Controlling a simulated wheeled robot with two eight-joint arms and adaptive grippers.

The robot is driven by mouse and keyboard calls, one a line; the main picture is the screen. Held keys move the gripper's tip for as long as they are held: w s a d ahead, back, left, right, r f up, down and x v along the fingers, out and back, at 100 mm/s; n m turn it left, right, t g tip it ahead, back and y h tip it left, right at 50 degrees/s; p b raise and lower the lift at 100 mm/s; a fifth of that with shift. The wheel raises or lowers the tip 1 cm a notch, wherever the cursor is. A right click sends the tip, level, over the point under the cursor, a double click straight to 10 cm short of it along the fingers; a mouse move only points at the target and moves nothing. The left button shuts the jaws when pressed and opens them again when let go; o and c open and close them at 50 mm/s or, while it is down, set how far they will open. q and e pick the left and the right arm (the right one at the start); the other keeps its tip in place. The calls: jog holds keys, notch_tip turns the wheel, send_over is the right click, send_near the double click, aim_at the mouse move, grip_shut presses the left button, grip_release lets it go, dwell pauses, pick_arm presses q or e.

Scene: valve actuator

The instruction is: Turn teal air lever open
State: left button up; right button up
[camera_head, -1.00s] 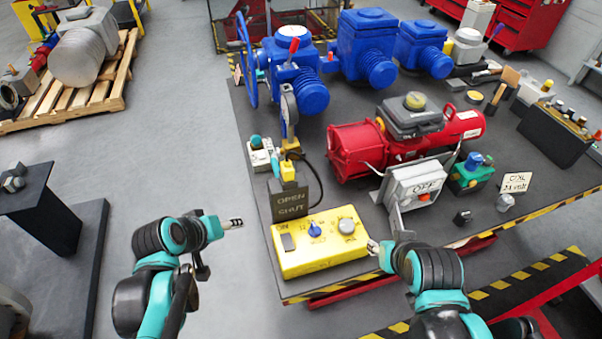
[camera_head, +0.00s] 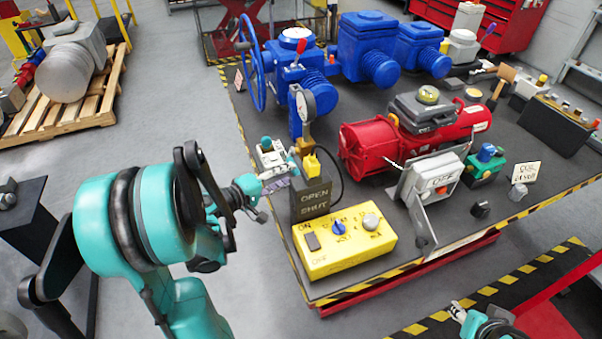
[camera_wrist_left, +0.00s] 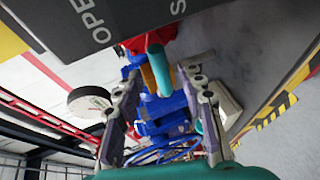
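A short teal bar (camera_wrist_left: 157,70), which looks like the teal lever, shows between the fingers of my left gripper (camera_wrist_left: 163,95) in the left wrist view. The fingers are spread on both sides; I cannot tell whether either touches it. In the head view my left gripper (camera_head: 285,171) is just left of the OPEN/SHUT block (camera_head: 311,199), below a teal knob (camera_head: 266,143) on a small pale box. The lever itself is hard to pick out there. My right gripper (camera_head: 459,309) is low at the bottom right, small and partly cut off, away from the bench.
A yellow control box (camera_head: 345,262) stands at the bench's front corner. A round gauge (camera_head: 305,104) and blue valve actuators (camera_head: 366,50) stand behind. A red actuator (camera_head: 370,150) and grey OFF box (camera_head: 432,180) are to the right.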

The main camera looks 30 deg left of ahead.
aim_at(295, 171)
pick_arm(q)
jog(key=b+x, duration=0.1)
jog(key=x, duration=0.3)
jog(key=shift+w+d+f, duration=0.1)
jog(key=shift+w, duration=0.15)
grip_shut()
